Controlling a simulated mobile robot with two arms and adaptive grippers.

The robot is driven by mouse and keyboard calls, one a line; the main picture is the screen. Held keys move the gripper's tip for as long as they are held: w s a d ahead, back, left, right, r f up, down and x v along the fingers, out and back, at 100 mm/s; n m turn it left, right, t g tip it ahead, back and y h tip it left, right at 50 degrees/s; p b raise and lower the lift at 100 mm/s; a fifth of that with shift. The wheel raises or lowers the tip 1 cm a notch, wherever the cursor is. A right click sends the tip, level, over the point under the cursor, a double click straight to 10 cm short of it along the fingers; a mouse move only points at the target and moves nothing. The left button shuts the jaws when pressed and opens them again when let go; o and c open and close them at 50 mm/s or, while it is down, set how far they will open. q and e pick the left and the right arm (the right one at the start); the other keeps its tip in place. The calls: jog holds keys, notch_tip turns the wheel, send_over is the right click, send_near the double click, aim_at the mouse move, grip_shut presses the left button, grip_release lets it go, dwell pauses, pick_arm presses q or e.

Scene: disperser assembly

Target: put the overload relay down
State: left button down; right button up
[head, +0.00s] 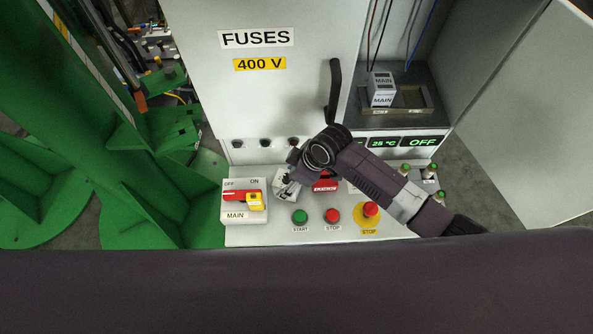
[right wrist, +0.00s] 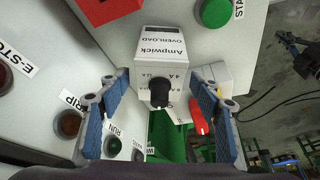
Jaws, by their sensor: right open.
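The overload relay (right wrist: 165,42) is a white box with a black knob, marked "Ampwick OVERLOAD". In the right wrist view it stands between and just beyond the fingertips of my right gripper (right wrist: 157,76), which is open with a finger on either side. In the head view the relay (head: 283,192) shows partly on the sloped control panel (head: 270,236), with my right gripper (head: 288,178) over it. Whether its base rests fully on the panel is hidden. My left gripper does not show clearly in either view.
The MAIN switch (head: 243,202) is left of the relay. The START button (head: 300,217), STOP button (head: 332,215) and emergency stop (head: 370,210) are close in front and right. A fuse cabinet door (head: 270,90) rises behind.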

jog(key=v, duration=1)
jog(key=shift+d+r+b, duration=0.2)
jog(key=shift+r+b, duration=0.1)
jog(key=shift+s, duration=0.1)
